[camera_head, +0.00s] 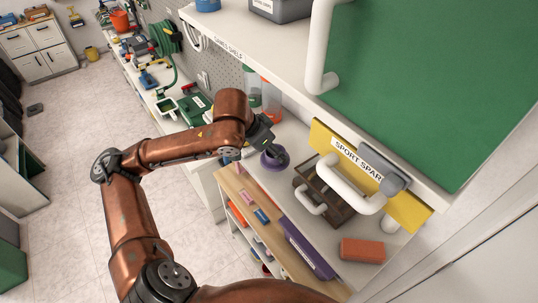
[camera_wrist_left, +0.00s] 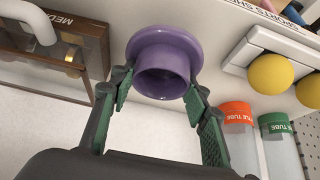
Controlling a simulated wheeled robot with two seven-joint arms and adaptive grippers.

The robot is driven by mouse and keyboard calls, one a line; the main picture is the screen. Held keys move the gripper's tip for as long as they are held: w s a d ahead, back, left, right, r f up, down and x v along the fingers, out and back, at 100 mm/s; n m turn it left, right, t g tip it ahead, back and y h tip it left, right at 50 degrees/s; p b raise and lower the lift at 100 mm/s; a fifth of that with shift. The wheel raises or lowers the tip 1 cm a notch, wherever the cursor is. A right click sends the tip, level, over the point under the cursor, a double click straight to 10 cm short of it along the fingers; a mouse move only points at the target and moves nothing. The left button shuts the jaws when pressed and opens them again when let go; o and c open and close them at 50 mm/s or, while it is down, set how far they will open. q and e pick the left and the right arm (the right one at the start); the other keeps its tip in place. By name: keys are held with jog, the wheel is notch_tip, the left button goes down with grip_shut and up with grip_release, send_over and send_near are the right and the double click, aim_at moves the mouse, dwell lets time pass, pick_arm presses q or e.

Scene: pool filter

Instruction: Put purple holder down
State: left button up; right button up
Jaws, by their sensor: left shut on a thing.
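The purple holder (camera_wrist_left: 165,70) is a short round cup with a wide flange, seen in the left wrist view with its opening toward the camera. It also shows in the head view (camera_head: 273,161), at or just above the white counter (camera_head: 290,130); I cannot tell whether it touches. My left gripper (camera_wrist_left: 163,100) has its green-padded fingers on both sides of the cup and is shut on it. In the head view the left gripper (camera_head: 275,148) hides part of the holder. My right gripper is not in view.
A glass-sided medal case (camera_head: 325,190) stands close to the holder. Tubes with orange (camera_wrist_left: 236,112) and green (camera_wrist_left: 274,122) lids stand on its other side. A shelf (camera_head: 235,45) overhangs the counter. An orange block (camera_head: 362,250) lies nearer the front.

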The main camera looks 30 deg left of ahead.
aim_at(274, 157)
pick_arm(q)
jog(key=shift+w+a+f, duration=0.1)
jog(key=shift+w+f, duration=0.1)
jog(key=shift+w+a+f, duration=0.15)
jog(key=shift+f, duration=1.6)
jog(key=shift+f, duration=0.15)
jog(key=o, duration=1.4)
jog(key=shift+a+r, duration=0.15)
jog(key=shift+r, duration=0.25)
jog(key=v, duration=1.1)
jog(key=shift+s+r, duration=0.2)
jog(key=shift+s, duration=0.1)
